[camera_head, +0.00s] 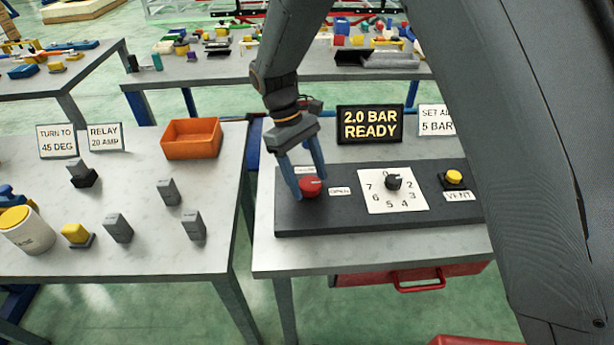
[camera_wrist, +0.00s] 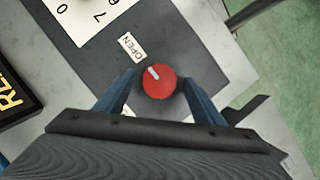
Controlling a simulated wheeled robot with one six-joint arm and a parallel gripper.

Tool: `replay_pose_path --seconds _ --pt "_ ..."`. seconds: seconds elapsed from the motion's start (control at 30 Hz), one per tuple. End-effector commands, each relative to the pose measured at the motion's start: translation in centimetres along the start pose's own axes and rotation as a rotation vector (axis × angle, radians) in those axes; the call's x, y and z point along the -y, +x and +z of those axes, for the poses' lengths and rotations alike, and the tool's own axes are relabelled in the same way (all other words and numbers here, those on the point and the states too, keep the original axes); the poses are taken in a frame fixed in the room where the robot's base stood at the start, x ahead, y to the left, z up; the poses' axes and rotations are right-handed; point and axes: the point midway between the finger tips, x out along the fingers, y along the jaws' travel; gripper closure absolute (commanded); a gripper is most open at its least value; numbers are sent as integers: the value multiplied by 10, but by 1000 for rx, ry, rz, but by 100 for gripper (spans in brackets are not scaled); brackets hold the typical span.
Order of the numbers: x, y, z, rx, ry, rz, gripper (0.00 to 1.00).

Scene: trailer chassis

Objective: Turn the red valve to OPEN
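The red valve (camera_head: 310,186) is a round knob on the dark panel (camera_head: 340,219) of the right table. In the wrist view the red valve (camera_wrist: 159,82) shows a white pointer mark near its upper left edge. The mark points roughly toward the white OPEN label (camera_wrist: 132,46). The OPEN label (camera_head: 340,191) is just right of the valve in the head view. My gripper (camera_head: 306,192) points down with its two blue fingers on either side of the valve. In the wrist view my gripper (camera_wrist: 163,86) shows gaps between fingers and knob.
On the same panel are a numbered dial (camera_head: 393,182) and a yellow VENT button (camera_head: 454,177). A sign reading 2.0 BAR READY (camera_head: 370,124) stands behind. The left table holds an orange bin (camera_head: 191,138) and several grey blocks. A red drawer (camera_head: 410,278) hangs below the right table.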

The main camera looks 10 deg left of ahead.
Motion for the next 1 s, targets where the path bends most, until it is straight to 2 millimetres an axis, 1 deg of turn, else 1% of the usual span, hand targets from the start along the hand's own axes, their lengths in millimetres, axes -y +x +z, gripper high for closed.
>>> replay_pose_path --seconds 0.23,0.33,0.43,0.6,0.73,0.83,1.0 --pt "0 0 0 0 0 1 38" --pt "-1 -5 -1 -2 0 1 38" --pt "-1 -17 -2 -4 0 2 38" --pt "-1 -45 -2 -5 0 2 38" --pt "-1 -63 -2 -3 0 1 38" --pt "0 -73 -1 -2 -1 1 38" --pt "0 -78 0 1 -1 0 38"
